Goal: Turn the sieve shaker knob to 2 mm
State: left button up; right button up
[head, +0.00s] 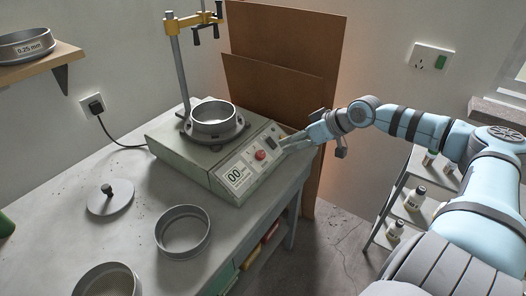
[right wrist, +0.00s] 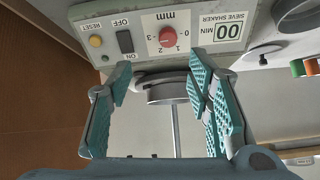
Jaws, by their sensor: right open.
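The sieve shaker (head: 181,163) is a grey-green box on the bench with a sloped control panel. Its red knob (head: 260,155) sits on that panel; it also shows in the right wrist view (right wrist: 167,36), beside the "mm" scale with marks from 0 to 3. I cannot tell which mark the knob points at. My right gripper (head: 287,142) is just right of the panel, near the black switch. In the right wrist view its teal ridged fingers (right wrist: 158,78) are spread apart and empty, with the knob beyond them, not touched. My left gripper is out of view.
The panel also has a black rocker switch (right wrist: 125,41), a yellow reset button (right wrist: 95,41) and a "00 min" display (head: 236,175). A sieve pan (head: 213,111) sits on the shaker. A loose sieve ring (head: 183,231) and a round lid (head: 110,198) lie on the bench.

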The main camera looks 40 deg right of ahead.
jog(key=a+r, duration=0.1)
jog(key=b, duration=0.3)
send_near(262, 154)
jog(key=x, duration=0.8)
jog(key=shift+w+a, duration=0.1)
jog(key=shift+w, duration=0.05)
jog(key=shift+w+f, duration=0.25)
jog(key=shift+f, duration=0.1)
grip_shut()
